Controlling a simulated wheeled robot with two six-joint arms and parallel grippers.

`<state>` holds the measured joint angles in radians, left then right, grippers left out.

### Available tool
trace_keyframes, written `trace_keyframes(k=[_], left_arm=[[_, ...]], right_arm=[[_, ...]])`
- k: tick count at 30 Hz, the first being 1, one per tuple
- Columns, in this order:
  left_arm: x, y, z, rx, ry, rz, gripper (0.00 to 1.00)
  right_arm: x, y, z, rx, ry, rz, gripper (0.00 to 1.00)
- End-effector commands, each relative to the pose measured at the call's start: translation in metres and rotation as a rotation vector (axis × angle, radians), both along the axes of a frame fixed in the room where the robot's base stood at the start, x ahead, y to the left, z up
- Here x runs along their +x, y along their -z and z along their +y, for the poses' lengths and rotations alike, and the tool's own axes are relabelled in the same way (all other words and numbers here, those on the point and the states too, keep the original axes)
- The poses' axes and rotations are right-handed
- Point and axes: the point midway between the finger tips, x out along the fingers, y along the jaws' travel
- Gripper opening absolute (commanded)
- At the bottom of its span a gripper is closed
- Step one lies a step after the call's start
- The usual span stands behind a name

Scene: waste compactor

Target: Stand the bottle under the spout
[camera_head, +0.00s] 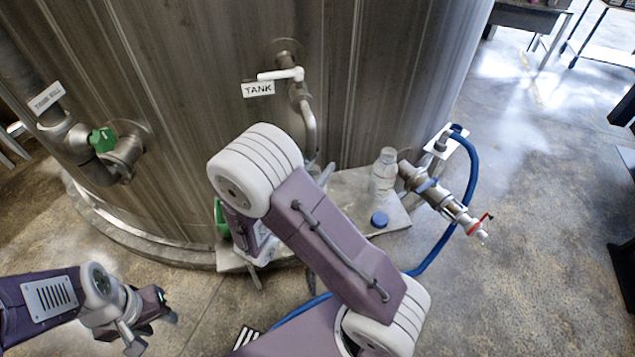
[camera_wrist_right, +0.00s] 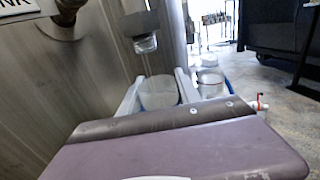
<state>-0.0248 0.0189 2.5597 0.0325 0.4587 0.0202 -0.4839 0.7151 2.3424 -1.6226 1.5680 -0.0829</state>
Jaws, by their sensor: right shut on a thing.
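The spout (camera_head: 309,135) comes down from the tank under a TANK label. Its outlet (camera_wrist_right: 146,44) also shows in the right wrist view. My right gripper (camera_wrist_right: 160,98) is shut on a clear, open-mouthed bottle (camera_wrist_right: 157,88), whose mouth is below and slightly right of the outlet in that picture. The bottle's base is hidden, so I cannot tell whether it touches the shelf. In the head view my right arm hides the held bottle and most of the gripper. My left gripper (camera_head: 152,328) is open and empty at the lower left, away from the tank.
A grey shelf (camera_head: 350,192) stands below the spout. On it are another clear bottle (camera_head: 384,172) and a blue cap (camera_head: 379,220). To the right is a metal valve (camera_head: 440,197) with a blue hose (camera_head: 471,180). A green-handled valve (camera_head: 102,140) is at left.

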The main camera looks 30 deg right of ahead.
Motion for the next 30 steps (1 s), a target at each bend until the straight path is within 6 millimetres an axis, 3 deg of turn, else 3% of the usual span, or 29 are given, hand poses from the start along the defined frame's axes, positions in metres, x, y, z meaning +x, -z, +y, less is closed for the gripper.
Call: trace_keyframes(k=[4, 10, 22, 23, 24, 25, 30], left_arm=[[0.0, 0.003, 0.0, 0.0, 0.0, 0.0, 0.38], [0.0, 0.015, 0.0, 0.0, 0.0, 0.0, 0.38], [0.0, 0.017, 0.0, 0.0, 0.0, 0.0, 0.38], [0.0, 0.016, 0.0, 0.0, 0.0, 0.0, 0.38], [0.0, 0.016, 0.0, 0.0, 0.0, 0.0, 0.38], [0.0, 0.016, 0.0, 0.0, 0.0, 0.0, 0.38], [0.0, 0.016, 0.0, 0.0, 0.0, 0.0, 0.38]], right_arm=[[0.001, 0.007, 0.001, -0.001, 0.001, 0.002, 0.0], [0.001, 0.04, 0.001, -0.002, 0.001, 0.002, 0.0], [0.001, 0.046, 0.001, -0.001, 0.001, -0.001, 0.0], [0.001, 0.045, 0.001, 0.0, 0.001, -0.001, 0.45], [0.001, 0.044, 0.001, 0.001, 0.0, -0.001, 0.56], [0.001, 0.044, 0.001, 0.001, 0.0, -0.001, 0.62], [0.001, 0.044, 0.001, 0.0, 0.0, 0.0, 0.62]])
